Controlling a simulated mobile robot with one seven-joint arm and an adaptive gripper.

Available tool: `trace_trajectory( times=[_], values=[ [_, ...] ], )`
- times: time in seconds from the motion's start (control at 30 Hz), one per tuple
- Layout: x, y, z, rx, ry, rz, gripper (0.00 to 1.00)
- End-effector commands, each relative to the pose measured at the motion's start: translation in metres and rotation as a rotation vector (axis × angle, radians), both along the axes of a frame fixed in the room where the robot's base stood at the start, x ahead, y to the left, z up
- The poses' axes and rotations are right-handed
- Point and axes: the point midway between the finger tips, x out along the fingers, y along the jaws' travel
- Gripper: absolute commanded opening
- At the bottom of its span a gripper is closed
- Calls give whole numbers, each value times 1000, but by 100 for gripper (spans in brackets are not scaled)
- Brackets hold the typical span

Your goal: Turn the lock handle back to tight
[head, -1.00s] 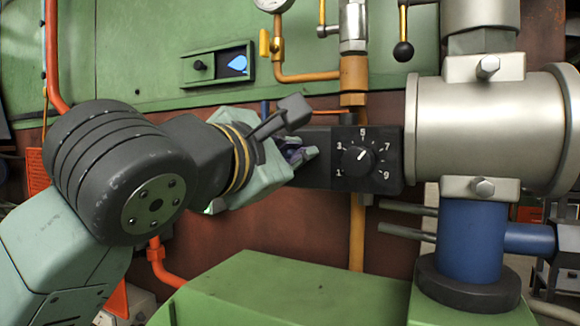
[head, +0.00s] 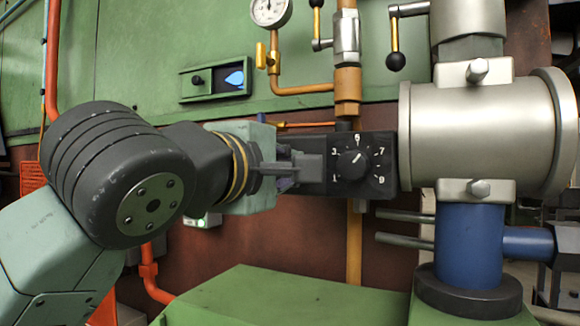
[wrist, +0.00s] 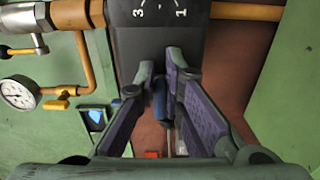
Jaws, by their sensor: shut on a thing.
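My gripper (head: 295,168) reaches in from the left, level with the left end of a black box, which hides part of the scene behind its fingers. In the wrist view its two purple-padded fingers (wrist: 174,85) are close together around a narrow blue piece (wrist: 160,98). This appears to be the lock handle, and the fingers are shut on it. Most of the handle is hidden by the fingers, so its exact angle cannot be told. No tight mark is readable.
The black box (head: 376,182) carries a numbered dial (head: 351,163). A large metal cylinder (head: 478,135) on a blue post (head: 470,240) stands at right. A gauge (head: 270,10) and orange pipes (head: 347,90) are above. A green block (head: 280,300) lies below.

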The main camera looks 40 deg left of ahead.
Motion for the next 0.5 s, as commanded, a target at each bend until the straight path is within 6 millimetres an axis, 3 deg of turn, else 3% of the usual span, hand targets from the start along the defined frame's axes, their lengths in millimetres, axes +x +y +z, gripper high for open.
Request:
trace_trajectory(
  times=[0.43,0.47,0.5],
  values=[
    [0,0,0,11,2,1,0],
    [0,0,0,11,2,1,10],
    [0,0,0,11,2,1,13]
  ],
)
